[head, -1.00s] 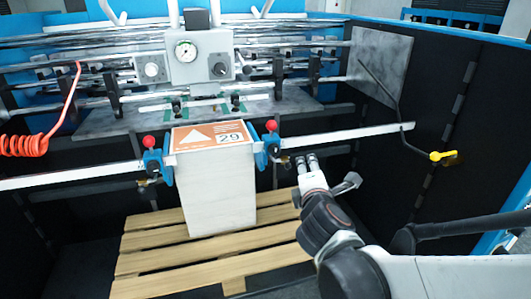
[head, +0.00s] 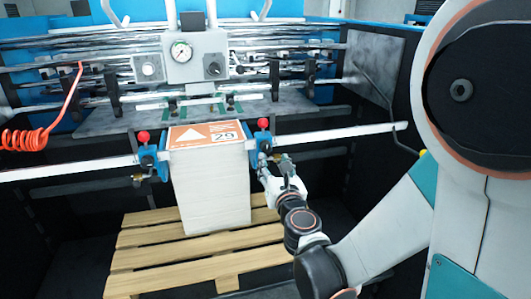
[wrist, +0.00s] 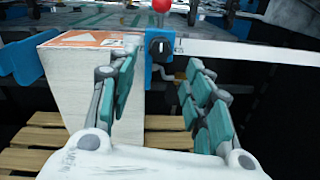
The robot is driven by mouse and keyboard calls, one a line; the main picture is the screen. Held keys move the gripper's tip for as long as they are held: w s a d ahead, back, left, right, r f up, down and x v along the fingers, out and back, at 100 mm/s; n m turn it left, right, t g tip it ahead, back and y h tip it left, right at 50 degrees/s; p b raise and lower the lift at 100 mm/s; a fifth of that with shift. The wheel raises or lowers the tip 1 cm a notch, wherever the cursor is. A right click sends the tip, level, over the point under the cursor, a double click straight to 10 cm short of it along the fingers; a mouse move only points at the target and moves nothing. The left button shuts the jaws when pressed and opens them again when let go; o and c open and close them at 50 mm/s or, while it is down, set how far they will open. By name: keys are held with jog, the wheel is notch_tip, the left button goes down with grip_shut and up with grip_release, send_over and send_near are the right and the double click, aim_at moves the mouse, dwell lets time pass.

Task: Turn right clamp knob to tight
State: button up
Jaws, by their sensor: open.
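The right clamp (head: 263,143) is a blue block on the white rail, at the right side of the paper stack (head: 210,190). A red ball (head: 263,123) tops it. In the wrist view the clamp (wrist: 149,68) carries a dark round knob (wrist: 160,48) on its front, with the red ball (wrist: 162,5) above. My gripper (head: 274,168) is just below and in front of the clamp. In the wrist view my gripper (wrist: 163,60) is open and empty, its fingers on either side of the line to the knob. The knob's setting cannot be read.
The left clamp (head: 147,156) also has a red ball. The white rail (head: 335,133) runs on to the right. The stack stands on a wooden pallet (head: 185,262). A gauge panel (head: 196,57) is behind, and an orange coiled hose (head: 24,140) hangs at left.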

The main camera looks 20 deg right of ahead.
aim_at(267, 149)
jog(key=w, duration=0.5)
jog(key=w+b, duration=0.1)
jog(key=w, duration=0.2)
jog(key=shift+d, duration=0.25)
jog(key=shift+s, duration=0.1)
jog(key=c, duration=1.1)
